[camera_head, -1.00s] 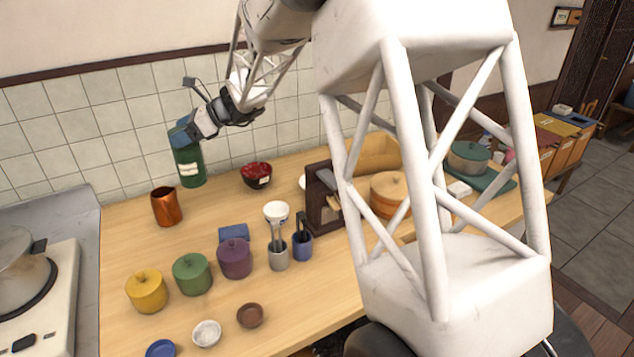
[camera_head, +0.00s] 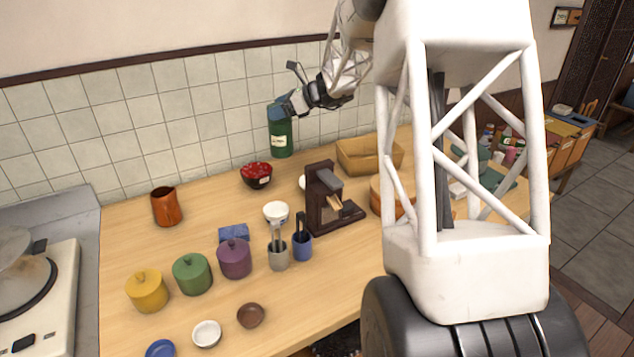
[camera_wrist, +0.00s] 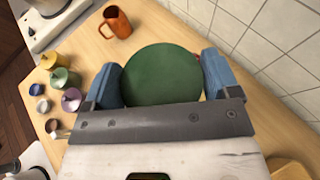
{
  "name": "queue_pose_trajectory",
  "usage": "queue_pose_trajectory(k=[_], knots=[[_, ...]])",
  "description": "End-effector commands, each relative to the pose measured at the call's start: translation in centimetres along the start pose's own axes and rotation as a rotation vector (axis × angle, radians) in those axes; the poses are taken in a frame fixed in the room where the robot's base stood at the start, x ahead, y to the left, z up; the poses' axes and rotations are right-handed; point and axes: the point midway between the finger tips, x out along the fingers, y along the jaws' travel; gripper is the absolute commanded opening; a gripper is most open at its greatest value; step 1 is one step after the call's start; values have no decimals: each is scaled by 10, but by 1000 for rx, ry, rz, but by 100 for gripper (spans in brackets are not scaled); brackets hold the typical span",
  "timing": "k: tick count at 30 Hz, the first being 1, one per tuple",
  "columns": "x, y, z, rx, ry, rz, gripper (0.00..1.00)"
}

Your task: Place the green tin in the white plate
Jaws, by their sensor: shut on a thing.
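The green tin (camera_head: 281,140), a tall cylinder with a pale label, hangs upright in the air near the tiled wall, above the back of the table. My gripper (camera_head: 281,112) is shut on its top end with blue fingers. In the wrist view, the tin's round green top (camera_wrist: 160,75) sits between the two fingers of my gripper (camera_wrist: 163,80). I cannot clearly make out a white plate. A white rim (camera_head: 303,182) shows partly behind the dark brown grinder; what it belongs to is hidden.
Below the tin are a red-filled bowl (camera_head: 256,175), a white bowl (camera_head: 276,212), the dark grinder (camera_head: 322,200) and a wooden tray (camera_head: 352,157). A copper mug (camera_head: 166,207) and several lidded pots stand left. A small white dish (camera_head: 206,334) is at the front edge.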

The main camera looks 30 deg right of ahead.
Motion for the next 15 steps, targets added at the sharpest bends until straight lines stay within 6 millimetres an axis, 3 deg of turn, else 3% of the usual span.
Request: queue_pose_trajectory(k=[6,15], knots=[[-51,-33,-21,27,0,-66,36],[-100,-58,-42,52,0,-125,36]])
